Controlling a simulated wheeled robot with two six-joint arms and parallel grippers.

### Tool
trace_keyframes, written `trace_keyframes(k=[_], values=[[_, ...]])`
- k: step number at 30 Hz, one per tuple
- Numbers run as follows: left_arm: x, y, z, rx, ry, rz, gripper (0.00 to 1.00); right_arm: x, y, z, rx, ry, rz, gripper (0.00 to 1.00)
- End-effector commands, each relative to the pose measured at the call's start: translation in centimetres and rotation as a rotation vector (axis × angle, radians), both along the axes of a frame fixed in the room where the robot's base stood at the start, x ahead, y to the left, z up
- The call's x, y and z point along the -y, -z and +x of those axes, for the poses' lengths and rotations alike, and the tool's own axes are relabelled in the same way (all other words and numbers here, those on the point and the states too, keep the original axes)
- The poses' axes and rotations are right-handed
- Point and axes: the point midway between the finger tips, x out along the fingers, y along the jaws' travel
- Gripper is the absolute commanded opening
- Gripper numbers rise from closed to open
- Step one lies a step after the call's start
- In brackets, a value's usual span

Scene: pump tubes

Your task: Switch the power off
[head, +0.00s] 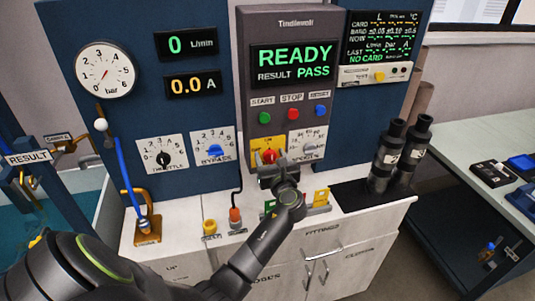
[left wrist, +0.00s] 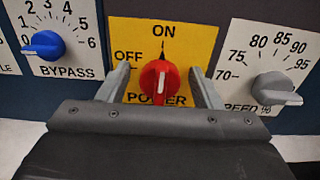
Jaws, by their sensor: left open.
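The red power knob (head: 269,156) sits on a yellow plate (head: 257,145) below the START, STOP and third coloured buttons. In the left wrist view the knob (left wrist: 159,80) stands upright, its white line vertical, under a dark pointer at ON; OFF is printed to its upper left. My left gripper (head: 270,168) is open in front of the knob. In the left wrist view its two grey fingers (left wrist: 160,88) stand either side of the knob with gaps visible. Whether they touch the panel is unclear. My right gripper does not show.
The blue BYPASS knob (left wrist: 45,44) is to the left and the grey SPEED knob (left wrist: 277,90) to the right, both close to the fingers. A display (head: 292,67) reads READY, RESULT PASS. Black cylinders (head: 387,155) stand on the counter at right.

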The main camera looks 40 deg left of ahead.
Motion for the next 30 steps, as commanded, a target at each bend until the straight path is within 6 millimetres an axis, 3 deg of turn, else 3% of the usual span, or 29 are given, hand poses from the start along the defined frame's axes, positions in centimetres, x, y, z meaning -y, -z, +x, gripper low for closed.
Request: trace_keyframes(k=[8, 18, 30], values=[[0.03, -0.03, 0.0, 0.001, 0.0, -0.001, 0.58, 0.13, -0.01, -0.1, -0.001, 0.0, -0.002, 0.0], [0.01, -0.02, 0.01, 0.0, 0.0, 0.0, 0.15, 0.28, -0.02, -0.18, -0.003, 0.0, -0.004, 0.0], [-0.03, 0.05, -0.02, 0.069, 0.0, -0.058, 0.15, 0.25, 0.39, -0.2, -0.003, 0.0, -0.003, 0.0]])
